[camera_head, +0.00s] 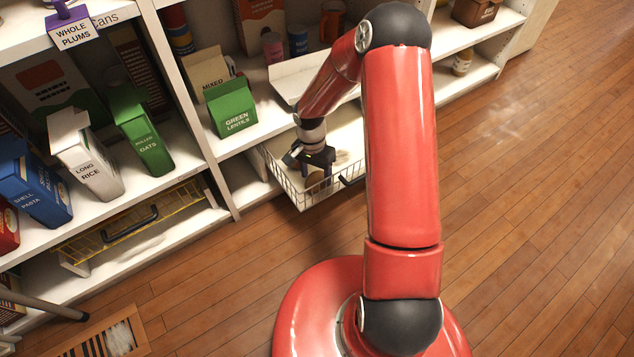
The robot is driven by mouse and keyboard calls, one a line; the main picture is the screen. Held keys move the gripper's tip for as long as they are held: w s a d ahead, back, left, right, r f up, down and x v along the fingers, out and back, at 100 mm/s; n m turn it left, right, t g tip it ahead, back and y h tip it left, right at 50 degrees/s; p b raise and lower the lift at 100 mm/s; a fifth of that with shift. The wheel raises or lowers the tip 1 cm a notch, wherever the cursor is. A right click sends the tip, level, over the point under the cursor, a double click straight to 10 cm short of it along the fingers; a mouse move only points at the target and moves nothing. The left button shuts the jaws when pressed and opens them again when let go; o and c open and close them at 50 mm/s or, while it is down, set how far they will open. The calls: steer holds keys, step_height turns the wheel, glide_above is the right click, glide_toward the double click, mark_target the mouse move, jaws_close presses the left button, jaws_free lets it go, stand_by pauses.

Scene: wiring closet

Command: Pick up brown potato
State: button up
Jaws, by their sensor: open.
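A white wire basket (299,193) is pulled out from the low shelf at the centre. A small brown shape (314,179), which looks like the brown potato, lies in it, mostly hidden by my gripper and the basket's wire front. My gripper (317,171) is open and points down into the basket, just above or around the brown shape. I cannot tell whether the fingers touch it.
Green lentils (233,108) and other boxes stand on the shelf to the left. A yellow wire basket (130,222) sits low at left. The wooden floor (530,170) at right is clear.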

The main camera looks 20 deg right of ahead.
steer(key=shift+s+f, duration=0.1)
steer(key=shift+f, duration=0.5)
steer(key=c, duration=0.7)
steer(key=shift+r, duration=0.1)
